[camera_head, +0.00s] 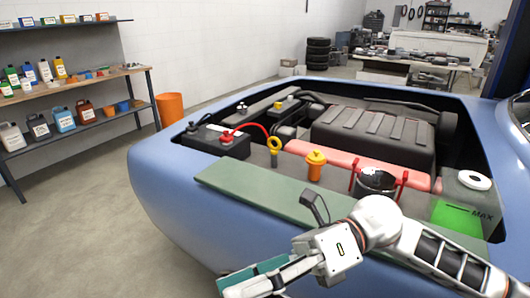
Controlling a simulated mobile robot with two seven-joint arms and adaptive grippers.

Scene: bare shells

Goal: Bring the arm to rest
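One arm comes in from the right, and I take it as my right arm. Its white gripper (255,281) points down and left, low in front of the blue car's front edge. A teal flat shape lies along its fingers. I cannot tell whether this is part of the gripper or something between the fingers. The fingertips are near the bottom edge of the picture. My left gripper is not in view.
The blue car (165,195) has an open engine bay with a black battery (215,142), a yellow dipstick ring (274,144), an orange cap (316,158) and a green reservoir (458,218). A shelf (75,80) with bottles and an orange bin (170,107) stand left. The floor at left is clear.

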